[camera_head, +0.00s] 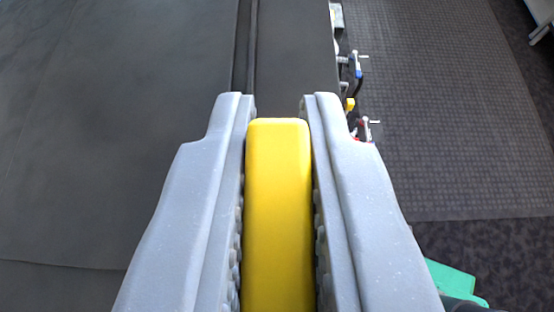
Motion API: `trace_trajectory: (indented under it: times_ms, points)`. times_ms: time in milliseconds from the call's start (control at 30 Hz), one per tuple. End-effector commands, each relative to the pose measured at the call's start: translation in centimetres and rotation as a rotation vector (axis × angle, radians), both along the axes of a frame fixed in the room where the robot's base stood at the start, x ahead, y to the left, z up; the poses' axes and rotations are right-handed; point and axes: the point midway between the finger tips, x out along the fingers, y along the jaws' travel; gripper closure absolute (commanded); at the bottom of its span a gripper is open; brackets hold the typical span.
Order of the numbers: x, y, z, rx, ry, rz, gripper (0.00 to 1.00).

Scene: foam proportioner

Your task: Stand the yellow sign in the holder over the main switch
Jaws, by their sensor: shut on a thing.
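My gripper (278,108) is in the middle of the view, its two grey fingers shut on a yellow block-like piece (279,210). The yellow piece lies between the fingers, touching both pads, with its rounded far end near the fingertips. Its near end runs out of the bottom of the picture. I take it to be the yellow sign, but its face does not show. I cannot make out the holder or the main switch in this view.
A large dark grey surface (110,130) fills the left, with a groove (245,45) running along it. Small valves with blue (357,70) and red (366,128) handles stick out along its right edge. A textured grey floor (450,120) lies right, with a green object (450,278) below.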

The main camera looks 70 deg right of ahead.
Motion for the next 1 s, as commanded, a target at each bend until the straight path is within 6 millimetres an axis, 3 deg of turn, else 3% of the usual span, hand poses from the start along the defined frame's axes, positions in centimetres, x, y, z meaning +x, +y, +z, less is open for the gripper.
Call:
trace_trajectory:
  times_ms: [133, 167, 233, 633, 1000]
  points:
    - [0.0, 0.0, -0.1, 0.001, 0.001, 0.000, 1.00]
    - [0.0, 0.0, -0.1, 0.001, 0.001, 0.000, 0.82]
    - [0.0, 0.0, -0.1, 0.001, 0.001, 0.000, 0.66]
    - [-0.1, 0.6, 0.2, 0.001, -0.002, 0.004, 0.66]
    - [-1.7, 4.8, 2.3, 0.002, 0.001, 0.007, 0.66]
